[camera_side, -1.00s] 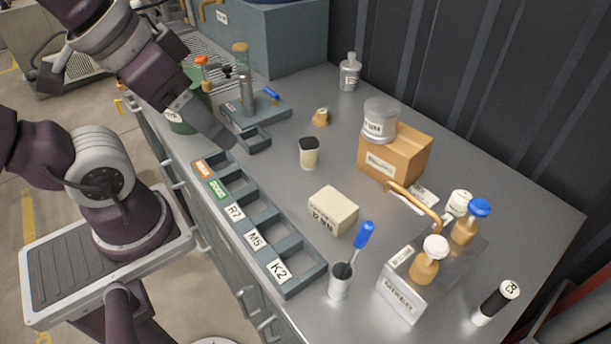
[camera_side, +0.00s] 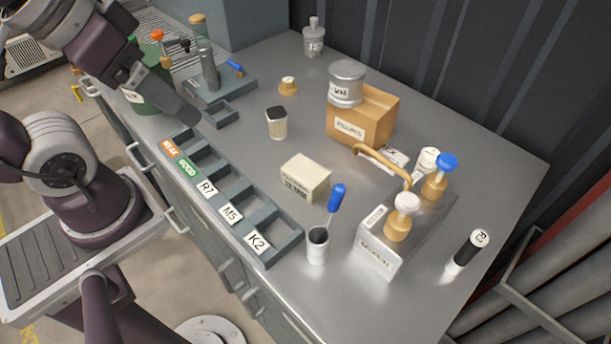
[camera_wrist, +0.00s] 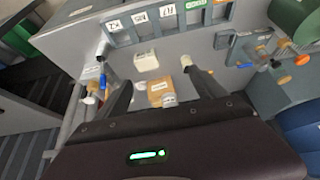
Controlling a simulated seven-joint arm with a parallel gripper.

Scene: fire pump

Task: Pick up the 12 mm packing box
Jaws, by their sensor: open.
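The 12 mm packing box (camera_side: 305,178) is a small cream carton with dark printing on its front. It sits upright on the grey bench, just right of the slotted tray, and also shows in the wrist view (camera_wrist: 146,61). My gripper (camera_side: 186,114) is at the upper left of the side view, well apart from the box. In the wrist view its two dark fingers (camera_wrist: 160,88) are spread wide with nothing held between them. The box lies beyond the fingertips there.
The labelled slotted tray (camera_side: 283,249) runs along the bench's front edge. A cup with a blue-handled tool (camera_side: 318,246) stands close to the box. A brown carton (camera_side: 364,118) with a clear jar (camera_side: 346,84) on top is behind. A metal caddy (camera_side: 379,255) with bottles is at right.

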